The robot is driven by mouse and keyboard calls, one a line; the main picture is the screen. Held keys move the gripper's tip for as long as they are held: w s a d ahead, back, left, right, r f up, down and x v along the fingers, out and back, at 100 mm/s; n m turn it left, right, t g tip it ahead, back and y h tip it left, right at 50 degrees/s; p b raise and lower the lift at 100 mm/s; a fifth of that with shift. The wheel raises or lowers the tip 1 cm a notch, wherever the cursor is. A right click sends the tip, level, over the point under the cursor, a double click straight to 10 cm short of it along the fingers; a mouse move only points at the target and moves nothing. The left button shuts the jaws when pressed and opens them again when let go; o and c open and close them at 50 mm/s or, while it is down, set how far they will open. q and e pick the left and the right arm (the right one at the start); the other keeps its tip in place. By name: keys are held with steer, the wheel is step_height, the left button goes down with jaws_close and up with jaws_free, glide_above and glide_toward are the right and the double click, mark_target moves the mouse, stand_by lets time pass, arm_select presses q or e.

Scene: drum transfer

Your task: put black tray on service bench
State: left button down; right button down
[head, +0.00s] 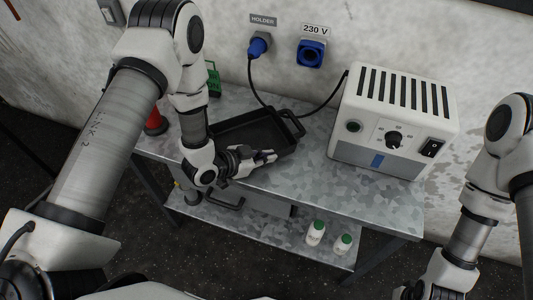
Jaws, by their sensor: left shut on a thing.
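The black tray (246,132) is a dark, shallow rectangular pan with raised walls and a loop handle at its right end. It is over the back left part of the grey-mottled service bench (305,190); I cannot tell whether it rests fully on the top. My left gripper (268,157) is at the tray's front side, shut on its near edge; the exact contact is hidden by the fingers. My right arm comes in at the lower right, but its fingertips are out of the picture.
A white power box (392,120) stands on the bench's right part. Blue plugs and sockets (312,53) are on the wall behind, with black cables hanging to the bench. A red object (155,123) stands left of the tray. Two white bottles with green caps (315,233) stand on the lower shelf.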

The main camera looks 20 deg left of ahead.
arm_select(q)
steer(key=shift+w+f, duration=0.15)
steer(key=shift+f, duration=0.05)
steer(key=c, duration=1.3)
jaws_free()
steer(key=shift+r, duration=0.1)
steer(key=v, duration=1.2)
steer(key=shift+b, duration=0.4)
